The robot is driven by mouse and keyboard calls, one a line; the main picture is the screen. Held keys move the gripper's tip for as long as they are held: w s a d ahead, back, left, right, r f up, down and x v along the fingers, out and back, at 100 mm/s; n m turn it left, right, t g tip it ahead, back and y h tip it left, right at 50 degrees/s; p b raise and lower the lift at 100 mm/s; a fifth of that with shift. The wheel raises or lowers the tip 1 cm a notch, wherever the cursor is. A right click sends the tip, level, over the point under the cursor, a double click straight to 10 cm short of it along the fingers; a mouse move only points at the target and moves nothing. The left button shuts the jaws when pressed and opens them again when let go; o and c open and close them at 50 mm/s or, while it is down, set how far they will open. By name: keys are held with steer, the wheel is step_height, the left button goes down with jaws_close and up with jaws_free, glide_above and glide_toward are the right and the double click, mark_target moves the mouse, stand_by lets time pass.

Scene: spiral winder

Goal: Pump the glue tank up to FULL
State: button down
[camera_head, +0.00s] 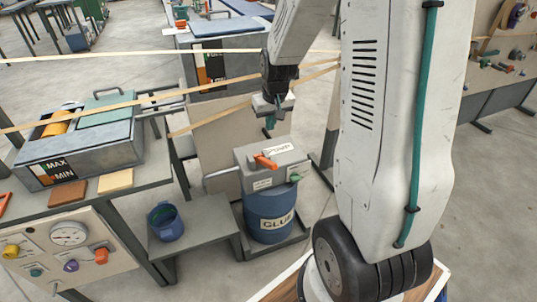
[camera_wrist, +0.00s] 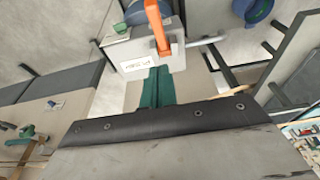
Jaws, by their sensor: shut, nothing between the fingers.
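A blue glue drum (camera_head: 270,228) labelled GLUE stands on a low frame. A grey pump box (camera_head: 250,178) labelled PUMP sits on top of it. An orange lever (camera_head: 265,162) is on the box, tilted up to the left; it also shows in the wrist view (camera_wrist: 157,28). My gripper (camera_head: 270,122) is shut and empty above the box, apart from the lever. Its teal fingers (camera_wrist: 156,75) point toward the pump box (camera_wrist: 140,50) in the wrist view. A dark gauge plate (camera_head: 211,62) with an orange part is behind, partly hidden by belts; its level is unreadable.
A grey trough (camera_head: 100,150) marked MAX and MIN stands at left above a control panel (camera_head: 75,245). A blue pot (camera_head: 165,225) is on a low shelf. Pale strips (camera_head: 130,103) stretch across near my gripper. A green button (camera_head: 295,178) is on the pump box.

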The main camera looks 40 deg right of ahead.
glide_above(268, 162)
steer(key=w, duration=0.1)
steer(key=x, duration=0.3)
steer(key=s+x, duration=0.1)
steer(key=x, duration=0.2)
steer(key=s+x, duration=0.1)
steer(key=x, duration=0.2)
steer(key=shift+f, duration=0.2)
steer(key=f, duration=0.1)
steer(key=s+f, duration=0.1)
steer(key=f, duration=0.1)
steer(key=shift+s+a, duration=0.15)
steer(key=shift+s+a+f, duration=0.1)
steer(key=shift+s+f, duration=0.15)
steer(key=shift+f, duration=0.25)
steer(key=shift+a, duration=0.2)
